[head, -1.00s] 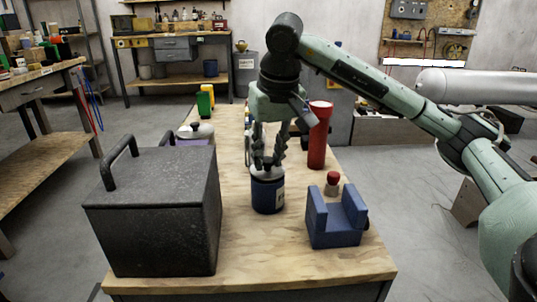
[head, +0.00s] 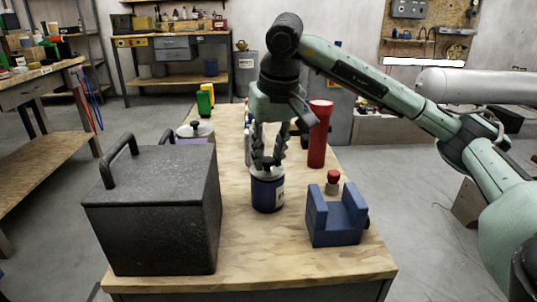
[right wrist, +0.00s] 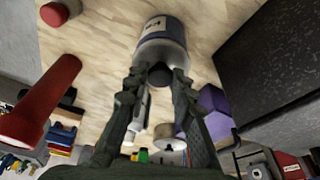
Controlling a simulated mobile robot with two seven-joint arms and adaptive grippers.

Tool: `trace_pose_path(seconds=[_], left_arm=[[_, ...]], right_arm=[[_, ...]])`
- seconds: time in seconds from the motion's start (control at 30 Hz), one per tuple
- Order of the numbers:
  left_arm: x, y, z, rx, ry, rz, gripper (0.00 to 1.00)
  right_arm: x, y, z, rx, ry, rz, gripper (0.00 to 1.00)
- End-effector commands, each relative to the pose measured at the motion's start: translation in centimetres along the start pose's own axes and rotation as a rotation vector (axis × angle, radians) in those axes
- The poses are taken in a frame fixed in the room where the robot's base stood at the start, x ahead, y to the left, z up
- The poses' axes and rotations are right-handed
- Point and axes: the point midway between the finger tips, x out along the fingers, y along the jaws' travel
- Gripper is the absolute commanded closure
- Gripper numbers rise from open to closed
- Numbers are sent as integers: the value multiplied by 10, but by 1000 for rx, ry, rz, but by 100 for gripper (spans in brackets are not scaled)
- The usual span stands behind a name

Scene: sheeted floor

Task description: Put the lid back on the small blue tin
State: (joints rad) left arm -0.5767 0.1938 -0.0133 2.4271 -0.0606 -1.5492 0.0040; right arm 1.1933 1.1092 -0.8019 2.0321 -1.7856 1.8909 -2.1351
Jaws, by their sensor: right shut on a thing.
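The small blue tin (head: 268,193) stands upright on the wooden table, with a pale label on its side. A pale lid (head: 266,173) with a dark knob is at the tin's mouth. My right gripper (head: 268,160) points down over the tin and is shut on the lid's knob. In the right wrist view the knob (right wrist: 160,75) is between the fingertips, with the tin (right wrist: 163,28) just beyond it. I cannot tell whether the lid is fully seated or slightly above the rim. My left gripper is not in view.
A large black box (head: 160,215) with a handle stands at the left. A blue U-shaped block (head: 335,220) and a small red-topped object (head: 332,181) are at the right. A red cylinder (head: 318,140) stands behind. A lidded pot (head: 196,132) is at the back left. The table's front is clear.

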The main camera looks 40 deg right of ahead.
Motion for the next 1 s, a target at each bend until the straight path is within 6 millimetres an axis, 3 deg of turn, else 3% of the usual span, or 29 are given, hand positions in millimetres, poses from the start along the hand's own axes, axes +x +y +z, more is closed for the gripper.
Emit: trace_pose_path(seconds=[0.23, 0.27, 0.43, 0.63, 0.8, 1.0], left_arm=[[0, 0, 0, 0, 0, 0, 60], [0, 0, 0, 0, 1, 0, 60], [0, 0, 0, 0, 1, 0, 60], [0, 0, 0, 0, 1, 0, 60], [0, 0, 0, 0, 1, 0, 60], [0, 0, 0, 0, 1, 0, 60]], right_arm=[[0, 0, 0, 0, 0, 0, 94], [0, 0, 0, 0, 0, 0, 73], [0, 0, 0, 0, 0, 0, 52], [0, 0, 0, 0, 0, 0, 52], [0, 0, 0, 0, 0, 0, 32], [0, 0, 0, 0, 0, 0, 31]])
